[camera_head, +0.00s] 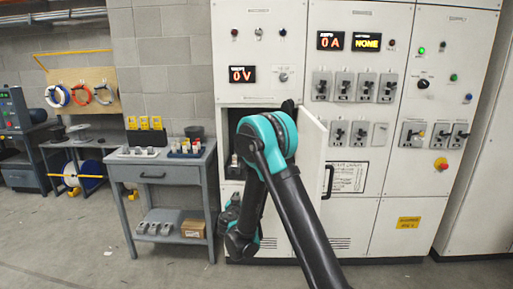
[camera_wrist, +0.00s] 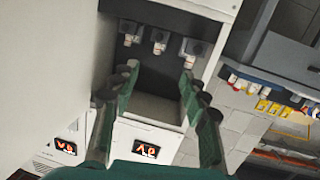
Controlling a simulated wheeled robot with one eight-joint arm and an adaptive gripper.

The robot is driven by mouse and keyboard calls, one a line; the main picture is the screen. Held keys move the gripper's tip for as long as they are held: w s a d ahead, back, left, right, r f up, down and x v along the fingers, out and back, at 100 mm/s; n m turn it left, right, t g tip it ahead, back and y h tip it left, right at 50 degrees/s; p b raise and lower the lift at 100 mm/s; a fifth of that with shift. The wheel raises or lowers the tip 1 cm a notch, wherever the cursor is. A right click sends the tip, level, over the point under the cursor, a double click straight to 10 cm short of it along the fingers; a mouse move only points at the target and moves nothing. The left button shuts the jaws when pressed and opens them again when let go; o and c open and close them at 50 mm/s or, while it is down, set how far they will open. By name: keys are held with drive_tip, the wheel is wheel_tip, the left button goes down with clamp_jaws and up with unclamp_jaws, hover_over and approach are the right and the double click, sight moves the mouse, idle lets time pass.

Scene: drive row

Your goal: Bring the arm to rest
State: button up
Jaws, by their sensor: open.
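My gripper (camera_wrist: 158,76) is open in the wrist view, its two green and dark fingers spread apart with nothing between them. Its fingers face an open compartment (camera_wrist: 152,82) of the cabinet, where several grey holders with pale, red-marked parts (camera_wrist: 160,38) sit in a row. In the head view my arm (camera_head: 267,140) is folded, bent at a teal joint, in front of the open compartment. The lower part of my arm (camera_head: 240,240) hangs beside the cabinet front. The fingers cannot be made out clearly there.
The open cabinet door (camera_head: 312,150) stands just right of my arm. A grey workbench (camera_head: 165,172) with small parts is close on the left. The control cabinet (camera_head: 405,215) fills the right. Open floor (camera_head: 70,240) lies at the lower left.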

drive_tip(key=s+d+r+g+h, duration=0.1)
drive_tip(key=s+d+g, duration=0.1)
drive_tip(key=s+d, duration=0.4)
drive_tip(key=s+d+r+g, duration=0.1)
drive_tip(key=s+d+g, duration=0.2)
drive_tip(key=d, duration=0.6)
drive_tip(key=s+d+g+h, duration=0.1)
drive_tip(key=s+d+g, duration=0.1)
drive_tip(key=s+d, duration=0.4)
drive_tip(key=s+d+f+g+y, duration=0.2)
drive_tip(key=s, duration=1)
drive_tip(key=s+d+f+n+g+y, duration=0.1)
drive_tip(key=s+d+f+g+y, duration=0.1)
drive_tip(key=s, duration=1)
drive_tip(key=shift+f+g+y, duration=0.4)
drive_tip(key=shift+g, duration=0.1)
drive_tip(key=shift+w, duration=0.1)
